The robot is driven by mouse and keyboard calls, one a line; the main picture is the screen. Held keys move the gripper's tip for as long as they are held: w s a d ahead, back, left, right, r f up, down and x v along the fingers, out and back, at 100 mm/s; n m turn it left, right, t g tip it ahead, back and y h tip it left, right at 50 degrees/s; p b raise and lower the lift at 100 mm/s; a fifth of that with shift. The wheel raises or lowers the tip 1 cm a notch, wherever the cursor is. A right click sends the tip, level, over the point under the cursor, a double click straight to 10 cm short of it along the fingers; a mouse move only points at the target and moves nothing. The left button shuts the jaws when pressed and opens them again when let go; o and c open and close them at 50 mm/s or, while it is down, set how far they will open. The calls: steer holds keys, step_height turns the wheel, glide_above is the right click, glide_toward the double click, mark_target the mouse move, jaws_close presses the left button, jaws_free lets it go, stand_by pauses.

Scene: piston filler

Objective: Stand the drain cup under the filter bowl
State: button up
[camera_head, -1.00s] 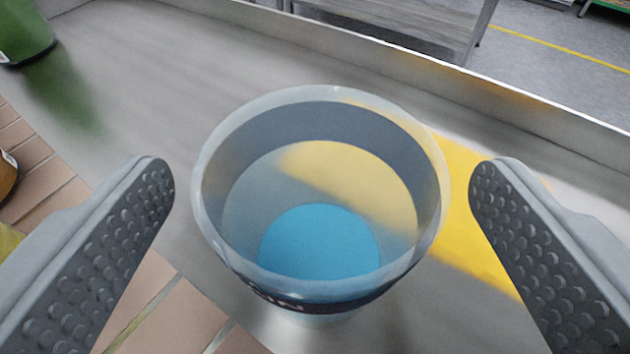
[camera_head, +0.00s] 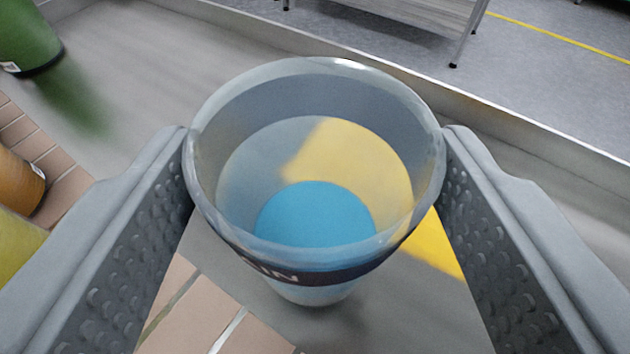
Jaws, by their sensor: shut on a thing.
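The drain cup (camera_head: 315,262) is a clear, tapered cup with a dark lettered band and a blue disc showing at its bottom. It is upright in the middle of the camera view, over a grey metal surface. My gripper (camera_head: 315,150) is shut on the cup, with one textured finger against its left side and one against its right side near the rim. I cannot tell whether the cup's base touches the surface. The filter bowl cannot be made out in this view.
A green container (camera_head: 28,38) stands at the upper left. An orange rounded thing (camera_head: 20,182) and a yellow one (camera_head: 15,240) are at the left edge. Tan tiles (camera_head: 205,310) lie at the lower left, a yellow patch (camera_head: 435,250) at the right. A raised metal lip (camera_head: 500,115) borders the surface.

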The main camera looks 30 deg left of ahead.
step_height(320, 180, up, 7)
steer(key=shift+f, duration=0.2)
steer(key=shift+d, duration=0.1)
stand_by(0.5)
